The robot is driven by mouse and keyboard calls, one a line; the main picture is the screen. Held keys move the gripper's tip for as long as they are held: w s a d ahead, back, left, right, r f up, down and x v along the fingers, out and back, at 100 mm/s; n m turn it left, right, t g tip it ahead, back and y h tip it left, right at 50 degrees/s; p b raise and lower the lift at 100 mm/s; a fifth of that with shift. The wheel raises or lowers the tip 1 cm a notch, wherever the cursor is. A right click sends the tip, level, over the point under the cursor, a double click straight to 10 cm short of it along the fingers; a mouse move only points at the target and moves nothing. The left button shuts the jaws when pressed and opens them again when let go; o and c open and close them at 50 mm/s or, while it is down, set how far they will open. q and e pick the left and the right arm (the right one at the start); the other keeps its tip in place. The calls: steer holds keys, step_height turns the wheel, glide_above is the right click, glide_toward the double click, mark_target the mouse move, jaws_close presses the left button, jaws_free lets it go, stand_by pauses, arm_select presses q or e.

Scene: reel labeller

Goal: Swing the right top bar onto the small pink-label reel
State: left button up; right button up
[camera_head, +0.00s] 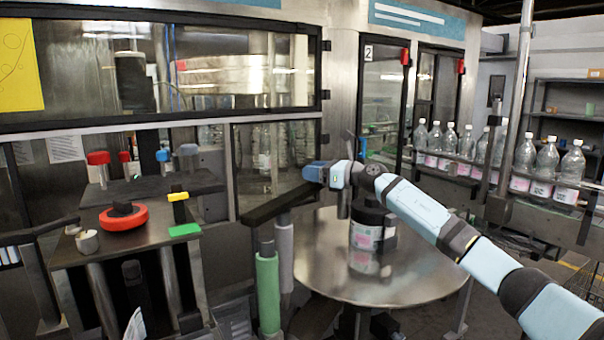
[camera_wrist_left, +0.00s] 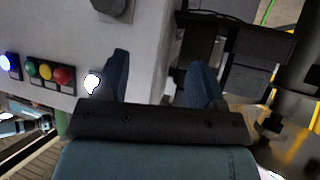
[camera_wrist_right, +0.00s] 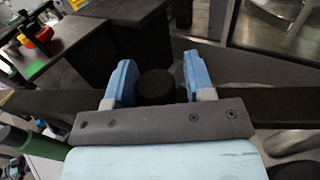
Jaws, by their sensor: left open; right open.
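The right top bar (camera_head: 278,204) is a dark flat arm above a grey post and a green post (camera_head: 268,290). It also crosses the right wrist view (camera_wrist_right: 275,106). My right gripper (camera_head: 314,173) is over the bar's right end. In the right wrist view it is open, its blue fingers on either side of a round black knob (camera_wrist_right: 155,87); contact cannot be told. The small pink-label reel (camera_head: 366,230) is black and stands on the round steel table, partly behind my right arm. My left gripper (camera_wrist_left: 160,82) is open and empty beside a grey panel.
The round table (camera_head: 415,270) is otherwise largely clear. Bottles (camera_head: 545,160) line a conveyor at the right. Coloured buttons (camera_wrist_left: 45,71) sit on the panel by my left gripper.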

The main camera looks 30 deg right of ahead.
steer(key=b+v, duration=0.2)
steer(key=v, duration=0.7)
steer(key=shift+s+d, duration=0.15)
steer(key=shift+s, duration=0.05)
